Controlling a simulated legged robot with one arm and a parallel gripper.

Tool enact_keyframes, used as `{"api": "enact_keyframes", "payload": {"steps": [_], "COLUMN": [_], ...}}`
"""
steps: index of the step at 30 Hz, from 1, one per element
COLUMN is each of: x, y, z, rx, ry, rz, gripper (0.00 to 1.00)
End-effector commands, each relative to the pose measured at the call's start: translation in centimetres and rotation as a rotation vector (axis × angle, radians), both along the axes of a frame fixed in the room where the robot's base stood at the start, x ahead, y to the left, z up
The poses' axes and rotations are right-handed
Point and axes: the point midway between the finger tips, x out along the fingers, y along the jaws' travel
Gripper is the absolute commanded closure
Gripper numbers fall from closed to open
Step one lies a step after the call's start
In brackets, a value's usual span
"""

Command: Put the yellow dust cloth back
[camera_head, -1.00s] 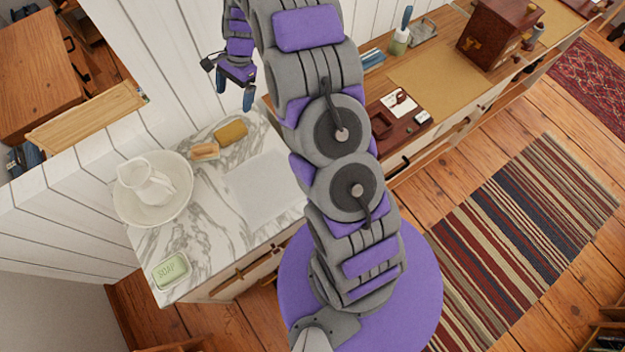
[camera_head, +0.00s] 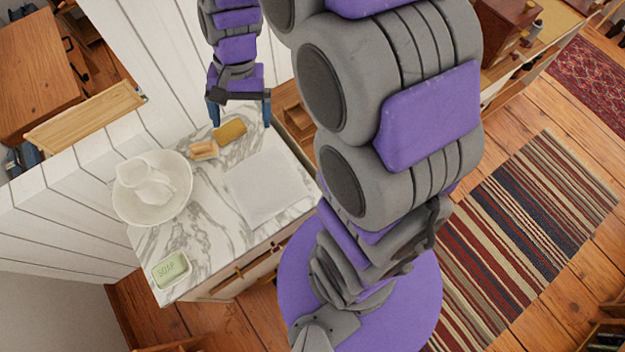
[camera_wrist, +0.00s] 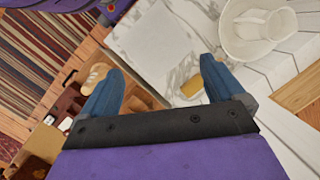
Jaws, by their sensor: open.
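A small mustard-yellow block-like thing (camera_head: 230,130) lies at the back of the marble washstand top. I cannot tell whether it is the folded dust cloth or a sponge. It also shows in the wrist view (camera_wrist: 191,88), near the right finger. No other yellow cloth is clear to me. My gripper (camera_head: 240,112) points down with its blue fingers apart, above and behind the yellow thing. In the wrist view my gripper (camera_wrist: 160,72) has nothing between its fingertips. Much of the sideboard is hidden behind my arm.
On the marble top (camera_head: 212,250) are a brush-like item (camera_head: 204,150), a white basin (camera_head: 178,212) with a jug (camera_head: 143,180), a white sheet or towel (camera_head: 265,187) and green soap (camera_head: 170,269). A white plank wall (camera_head: 170,65) stands behind. Striped rug (camera_head: 530,240) at right.

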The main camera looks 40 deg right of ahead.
Motion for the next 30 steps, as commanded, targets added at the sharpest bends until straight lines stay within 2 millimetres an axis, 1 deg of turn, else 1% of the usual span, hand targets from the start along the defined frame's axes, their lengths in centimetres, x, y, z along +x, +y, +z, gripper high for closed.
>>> {"api": "enact_keyframes", "payload": {"steps": [1, 9, 17, 21, 27, 30], "x": [-1.3, -7.6, -13.6, -16.9, -20.3, -21.3], "y": [0.1, -0.2, -0.9, -1.3, -1.9, -2.1], "z": [0.6, 2.3, 3.2, 3.2, 2.9, 2.8], "rx": [-0.008, -0.041, -0.074, -0.093, -0.110, -0.114], "ry": [-0.006, -0.021, -0.034, -0.035, -0.036, -0.034], "rz": [0.031, 0.200, 0.356, 0.436, 0.523, 0.548], "gripper": [0.04, 0.04, 0.04, 0.04, 0.04, 0.04]}}
